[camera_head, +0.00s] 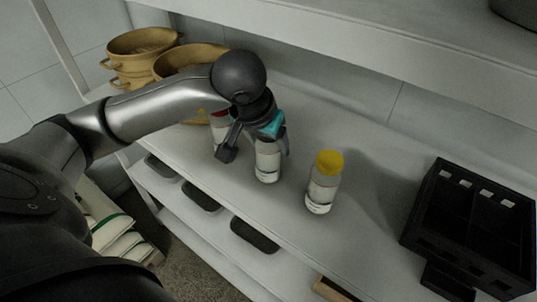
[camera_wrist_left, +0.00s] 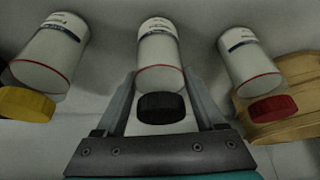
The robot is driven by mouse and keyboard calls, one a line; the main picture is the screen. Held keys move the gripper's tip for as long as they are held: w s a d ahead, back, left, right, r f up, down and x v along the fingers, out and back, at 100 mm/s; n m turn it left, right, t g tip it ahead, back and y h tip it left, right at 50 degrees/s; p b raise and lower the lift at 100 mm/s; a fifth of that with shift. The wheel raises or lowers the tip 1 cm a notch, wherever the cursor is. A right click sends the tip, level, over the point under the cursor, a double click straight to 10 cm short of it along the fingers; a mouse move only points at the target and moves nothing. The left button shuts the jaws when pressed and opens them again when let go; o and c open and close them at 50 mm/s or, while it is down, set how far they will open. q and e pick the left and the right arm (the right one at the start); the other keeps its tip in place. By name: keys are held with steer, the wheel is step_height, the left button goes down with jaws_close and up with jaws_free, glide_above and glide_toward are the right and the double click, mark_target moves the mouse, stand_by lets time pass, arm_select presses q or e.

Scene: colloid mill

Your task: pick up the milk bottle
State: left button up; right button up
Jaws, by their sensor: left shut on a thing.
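Three white bottles stand in a row on the shelf. My left gripper (camera_head: 256,150) has its fingers on both sides of the middle bottle (camera_head: 267,164) and is shut on it. In the left wrist view this bottle (camera_wrist_left: 160,52) has a black cap and sits between the fingers (camera_wrist_left: 159,78). The yellow-capped bottle (camera_head: 323,186) stands upright to its right. The red-capped bottle (camera_head: 219,131) is to its left, partly hidden by my gripper. I cannot tell from the labels which one is milk. My right gripper is not in view.
Tan handled pots (camera_head: 140,45) stand at the back left of the shelf (camera_head: 290,235). A black crate (camera_head: 475,225) stands at the right. Dark trays (camera_head: 254,234) lie on the lower level. An upper shelf (camera_head: 350,45) runs above. Free room lies between the yellow-capped bottle and the crate.

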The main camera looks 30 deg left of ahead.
arm_select(q)
jaws_close()
steer(key=shift+r, duration=0.2)
